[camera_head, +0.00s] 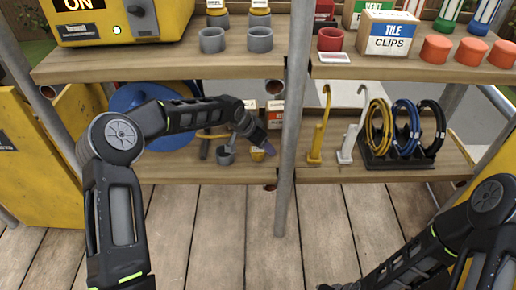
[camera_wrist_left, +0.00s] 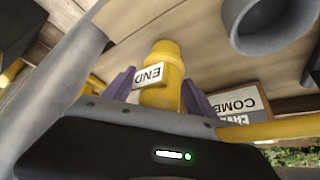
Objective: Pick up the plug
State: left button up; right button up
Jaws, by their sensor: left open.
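A yellow stepped piece with a white END label, which looks like the plug (camera_wrist_left: 168,93), shows in the left wrist view. In the head view it is a small yellow shape (camera_head: 258,155) on the lower shelf, partly hidden by my gripper. My left gripper (camera_head: 259,143) reaches in over the lower shelf. In the left wrist view its two purple fingers (camera_wrist_left: 158,92) are open, one on each side of the plug; I cannot tell if they touch it. My right arm comes in at the lower right; its gripper is out of view.
Behind is a COMB box (camera_wrist_left: 240,103). The upper shelf (camera_head: 250,62) overhangs. Yellow and white hooked tools (camera_head: 318,140) and a coil rack (camera_head: 395,160) stand further right.

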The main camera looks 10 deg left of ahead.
pick_arm(q)
jog(key=shift+c, duration=0.6)
grip_shut()
dwell(0.5)
